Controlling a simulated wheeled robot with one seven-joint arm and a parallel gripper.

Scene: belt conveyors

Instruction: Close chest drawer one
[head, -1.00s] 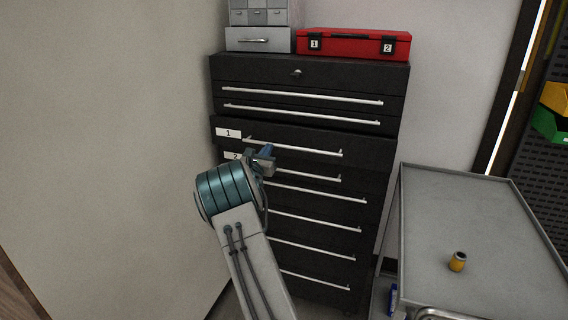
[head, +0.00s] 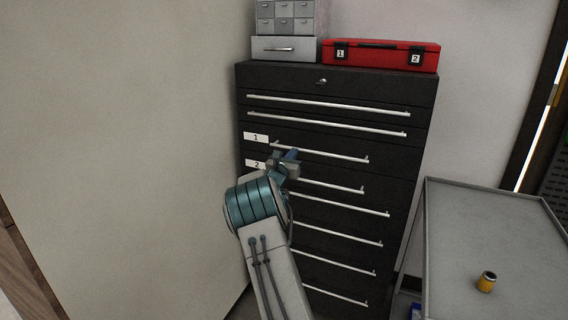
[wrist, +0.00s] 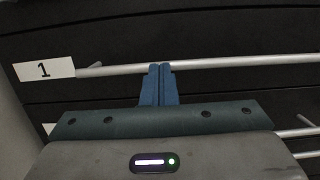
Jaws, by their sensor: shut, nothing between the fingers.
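The black chest (head: 336,78) stands against the wall in the head view. Its drawer one (head: 318,143) carries a white label "1" and a long silver bar handle; its front now looks level with the fronts around it. My gripper (head: 292,155) is at the left part of that handle. In the wrist view the blue fingers of my gripper (wrist: 160,68) are shut together with nothing between them, their tips at the handle bar (wrist: 210,64), right of the label "1" (wrist: 44,69). Whether the tips touch the bar I cannot tell.
Drawer "2" (head: 256,164) is just below, with more handled drawers under it. A red case (head: 380,56) and a grey small-drawer cabinet (head: 286,48) sit on top. A grey cart (head: 490,225) with a yellow can (head: 486,282) stands at right.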

